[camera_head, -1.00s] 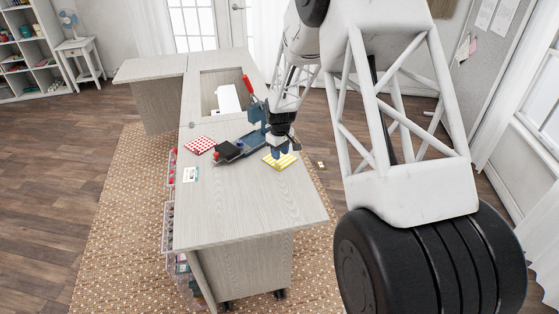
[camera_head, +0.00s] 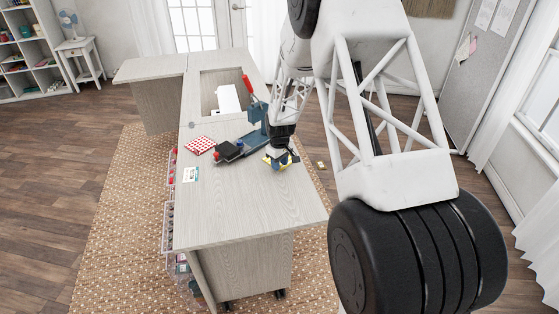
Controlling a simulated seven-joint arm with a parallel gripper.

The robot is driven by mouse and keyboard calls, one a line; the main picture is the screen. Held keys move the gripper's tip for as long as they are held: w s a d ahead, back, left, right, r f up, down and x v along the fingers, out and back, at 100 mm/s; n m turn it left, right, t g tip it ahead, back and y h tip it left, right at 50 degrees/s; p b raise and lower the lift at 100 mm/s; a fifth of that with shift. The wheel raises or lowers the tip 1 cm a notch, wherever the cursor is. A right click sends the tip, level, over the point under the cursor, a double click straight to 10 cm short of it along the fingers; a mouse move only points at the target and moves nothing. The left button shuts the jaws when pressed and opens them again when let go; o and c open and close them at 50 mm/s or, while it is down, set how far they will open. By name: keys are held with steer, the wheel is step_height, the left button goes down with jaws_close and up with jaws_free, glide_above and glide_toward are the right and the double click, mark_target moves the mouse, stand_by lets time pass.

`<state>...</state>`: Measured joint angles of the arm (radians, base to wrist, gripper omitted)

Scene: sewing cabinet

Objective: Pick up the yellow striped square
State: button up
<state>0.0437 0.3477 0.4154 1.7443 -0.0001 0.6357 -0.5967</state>
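The yellow striped square (camera_head: 284,164) is at the right edge of the sewing cabinet top (camera_head: 240,205). It looks bunched and folded up around the fingers of my gripper (camera_head: 278,160), no longer flat. My gripper points down at the cabinet top and appears shut on the cloth. The fingers hide much of the square, and I cannot tell whether it still touches the surface.
A blue hand press with a red handle (camera_head: 247,83) and a dark base (camera_head: 228,151) stands just left of my gripper. A red-and-white patterned square (camera_head: 200,145) and a small card (camera_head: 190,174) lie farther left. The front of the top is clear.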

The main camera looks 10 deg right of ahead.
steer(key=shift+f, duration=0.35)
stand_by(0.3)
jaws_close()
